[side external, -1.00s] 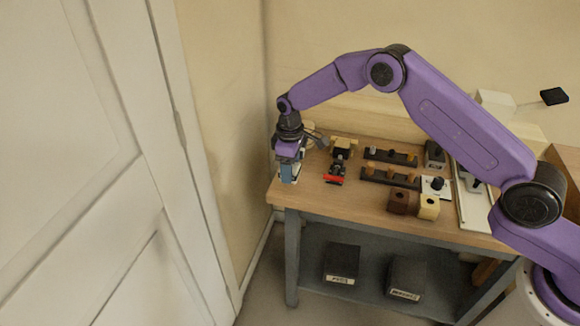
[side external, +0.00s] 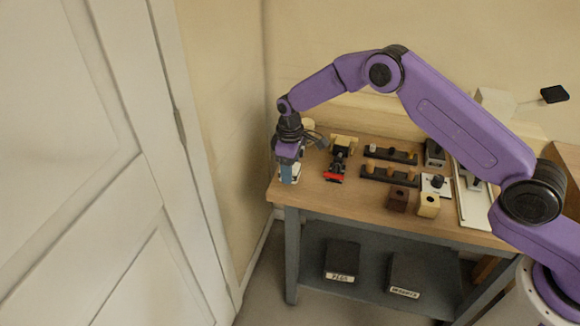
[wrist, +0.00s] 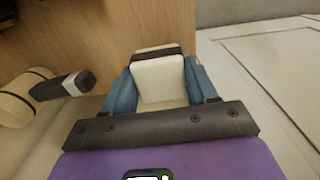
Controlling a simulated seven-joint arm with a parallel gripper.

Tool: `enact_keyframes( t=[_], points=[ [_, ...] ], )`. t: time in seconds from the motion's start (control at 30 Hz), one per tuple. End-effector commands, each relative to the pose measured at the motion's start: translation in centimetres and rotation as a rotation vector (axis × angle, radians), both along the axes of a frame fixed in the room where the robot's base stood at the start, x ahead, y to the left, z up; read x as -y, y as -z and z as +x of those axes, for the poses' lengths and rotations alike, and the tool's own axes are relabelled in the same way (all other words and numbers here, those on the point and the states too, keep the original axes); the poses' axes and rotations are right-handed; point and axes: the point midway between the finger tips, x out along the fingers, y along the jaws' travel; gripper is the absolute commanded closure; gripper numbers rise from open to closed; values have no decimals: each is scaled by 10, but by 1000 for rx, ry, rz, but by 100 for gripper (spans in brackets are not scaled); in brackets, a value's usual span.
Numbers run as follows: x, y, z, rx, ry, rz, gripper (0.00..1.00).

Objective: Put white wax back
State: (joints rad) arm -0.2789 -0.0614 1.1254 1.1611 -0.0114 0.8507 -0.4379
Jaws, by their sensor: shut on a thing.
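My gripper (wrist: 160,82) is shut on a white block with a dark band across its far end, which appears to be the white wax (wrist: 158,78). The two blue fingers are on either side of the block. In the side view my gripper (side external: 290,173) points down at the left end of the wooden bench top (side external: 312,197). The white block shows only as a small pale patch between the fingers there. I cannot tell whether its underside touches the bench.
A red-and-black tool (side external: 335,170) lies right of my gripper. Dark racks with pegs (side external: 390,175) stand mid-bench, with a brown block (side external: 398,200) and a tan block (side external: 428,204) in front. A round pale object (side external: 308,126) is behind my gripper. The front left bench top is clear.

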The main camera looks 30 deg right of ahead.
Motion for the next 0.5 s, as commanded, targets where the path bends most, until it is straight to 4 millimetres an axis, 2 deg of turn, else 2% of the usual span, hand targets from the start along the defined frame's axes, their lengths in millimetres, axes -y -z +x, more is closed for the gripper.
enact_keyframes(
  t=[0.5],
  points=[
    [0, 6, 0, 1, 0, 1, 67]
  ],
)
